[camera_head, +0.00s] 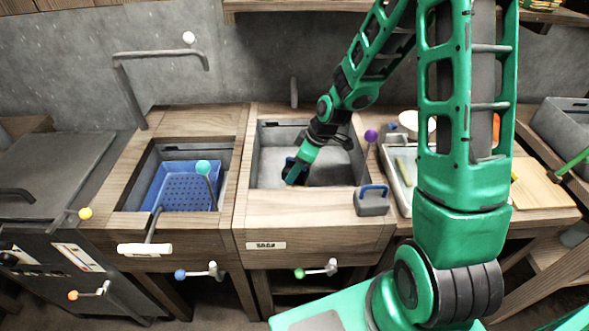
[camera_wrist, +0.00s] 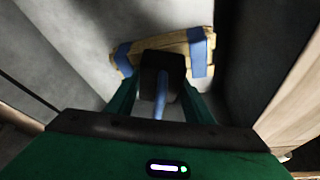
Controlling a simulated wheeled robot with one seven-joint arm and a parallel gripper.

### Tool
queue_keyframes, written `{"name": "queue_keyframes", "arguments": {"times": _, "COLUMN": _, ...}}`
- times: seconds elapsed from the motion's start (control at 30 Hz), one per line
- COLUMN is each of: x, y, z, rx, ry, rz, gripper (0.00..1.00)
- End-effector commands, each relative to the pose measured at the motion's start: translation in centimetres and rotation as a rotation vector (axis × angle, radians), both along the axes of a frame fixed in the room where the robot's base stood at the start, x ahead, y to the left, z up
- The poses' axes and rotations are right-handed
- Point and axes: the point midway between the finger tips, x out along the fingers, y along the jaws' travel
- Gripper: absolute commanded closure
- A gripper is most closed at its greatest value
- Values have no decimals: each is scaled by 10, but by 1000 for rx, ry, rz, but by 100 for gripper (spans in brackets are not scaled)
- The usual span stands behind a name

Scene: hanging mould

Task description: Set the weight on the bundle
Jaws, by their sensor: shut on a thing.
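My gripper (camera_head: 298,168) reaches down into the right-hand sink basin. In the wrist view my gripper (camera_wrist: 160,100) is shut on the blue handle of a dark block, the weight (camera_wrist: 162,66). The bundle (camera_wrist: 175,50) is tan with blue bands and lies in the basin just beyond the weight. The weight covers its middle, and I cannot tell whether the two touch. In the head view the bundle is hidden or too small to make out.
The right basin (camera_head: 262,165) has grey walls close around my gripper. A grey block with a blue handle (camera_head: 372,203) stands on the counter at its right front. A blue perforated basket (camera_head: 180,190) sits in the left basin. A purple-knobbed lever (camera_head: 371,137) stands right of the basin.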

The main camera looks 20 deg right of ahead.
Motion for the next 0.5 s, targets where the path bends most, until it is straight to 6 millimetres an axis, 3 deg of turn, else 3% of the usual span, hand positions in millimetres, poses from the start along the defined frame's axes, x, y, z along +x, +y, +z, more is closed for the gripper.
{"name": "queue_keyframes", "arguments": {"times": 0.13, "x": 0, "y": 0, "z": -2, "rx": 1, "ry": -1, "rz": 0, "gripper": 92}}
{"name": "queue_keyframes", "arguments": {"times": 0.17, "x": 0, "y": 0, "z": -2, "rx": 0, "ry": 0, "rz": 0, "gripper": 51}}
{"name": "queue_keyframes", "arguments": {"times": 0.23, "x": 0, "y": 0, "z": -2, "rx": 0, "ry": 0, "rz": 0, "gripper": 35}}
{"name": "queue_keyframes", "arguments": {"times": 0.5, "x": 0, "y": 0, "z": -2, "rx": 0, "ry": 0, "rz": 0, "gripper": 35}}
